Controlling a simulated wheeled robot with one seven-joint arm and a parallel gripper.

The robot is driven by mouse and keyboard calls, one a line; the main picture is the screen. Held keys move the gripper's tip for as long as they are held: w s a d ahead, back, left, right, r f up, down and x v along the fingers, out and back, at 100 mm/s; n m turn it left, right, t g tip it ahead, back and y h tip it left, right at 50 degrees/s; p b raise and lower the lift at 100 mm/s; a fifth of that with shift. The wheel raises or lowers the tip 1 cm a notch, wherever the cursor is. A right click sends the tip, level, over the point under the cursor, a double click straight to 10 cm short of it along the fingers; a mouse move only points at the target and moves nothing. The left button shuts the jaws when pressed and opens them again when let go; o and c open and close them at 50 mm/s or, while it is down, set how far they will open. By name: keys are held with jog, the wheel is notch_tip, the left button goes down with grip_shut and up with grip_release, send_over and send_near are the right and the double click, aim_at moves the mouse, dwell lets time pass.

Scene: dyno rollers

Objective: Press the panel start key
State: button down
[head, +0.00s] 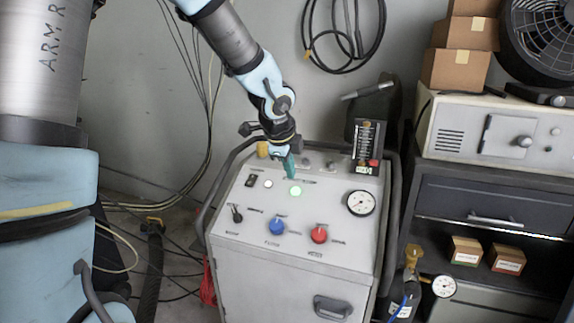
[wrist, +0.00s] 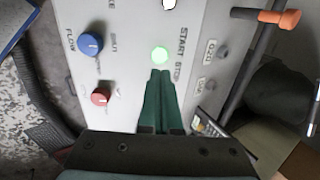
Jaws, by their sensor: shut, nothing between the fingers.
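The start key (head: 295,190) is a round button glowing green on the sloped top of the grey panel cabinet (head: 240,215). It also shows in the wrist view (wrist: 160,55), beside the printed word START. My gripper (head: 291,174) is shut and empty, its green fingers pointing down just behind the lit key. In the wrist view the fingertips (wrist: 160,73) lie right at the key's lower edge. I cannot tell whether they touch it.
The panel also carries a blue knob (head: 277,227), a red knob (head: 319,234), a dial gauge (head: 360,203) and a black handheld unit (head: 368,146). A dark tube rail (head: 393,200) runs along the cabinet's side. Shelving with small boxes (head: 466,250) stands at right.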

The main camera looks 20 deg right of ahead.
aim_at(296, 190)
jog(key=b+x, duration=0.1)
jog(key=x, duration=0.5)
jog(key=shift+w+d+f, duration=0.1)
jog(key=shift+d+f, duration=0.05)
jog(key=shift+f, duration=0.25)
